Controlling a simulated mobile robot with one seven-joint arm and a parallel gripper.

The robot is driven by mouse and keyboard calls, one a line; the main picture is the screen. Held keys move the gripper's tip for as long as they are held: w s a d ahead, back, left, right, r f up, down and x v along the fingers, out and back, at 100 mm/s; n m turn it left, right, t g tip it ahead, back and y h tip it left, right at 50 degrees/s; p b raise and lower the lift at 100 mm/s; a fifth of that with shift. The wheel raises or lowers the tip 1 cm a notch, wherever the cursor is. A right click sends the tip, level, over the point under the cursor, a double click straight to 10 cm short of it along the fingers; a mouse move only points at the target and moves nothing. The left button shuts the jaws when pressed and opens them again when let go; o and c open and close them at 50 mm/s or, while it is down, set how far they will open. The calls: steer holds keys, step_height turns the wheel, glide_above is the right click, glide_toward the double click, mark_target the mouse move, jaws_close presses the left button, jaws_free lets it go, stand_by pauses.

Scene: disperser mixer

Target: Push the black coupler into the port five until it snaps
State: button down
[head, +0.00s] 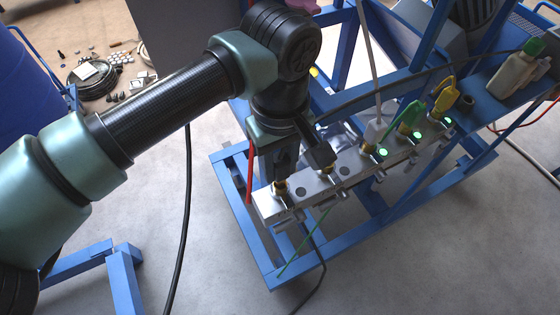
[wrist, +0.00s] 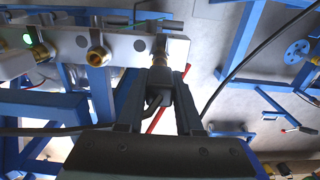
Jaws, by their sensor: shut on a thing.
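My gripper (wrist: 161,78) is shut on the black coupler (wrist: 158,97), which sits between its two fingers in the wrist view. The coupler's front lines up with the brass port (wrist: 160,52) at the end of the metal manifold (wrist: 125,46). They look touching or almost so; I cannot tell whether the coupler is seated. In the head view, my gripper (head: 282,168) points down over the manifold's left end, just above the end port's brass fitting (head: 282,188). The fingers and arm hide the coupler there. I see no green light beside this port.
An empty brass port (head: 333,171) is beside it. Further right, a grey-white, a green (head: 408,118) and a yellow coupler (head: 445,97) stand in ports with green lights (head: 382,151). A blue frame (head: 265,265) surrounds the manifold. Dark hoses hang nearby; a white bottle (head: 515,72) stands right.

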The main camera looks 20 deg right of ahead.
steer(key=shift+f+b, duration=1.3)
steer(key=shift+b, duration=0.05)
steer(key=c, duration=0.5)
jaws_free()
steer(key=shift+r, duration=0.1)
step_height(320, 180, up, 13)
steer(key=shift+b, duration=0.65)
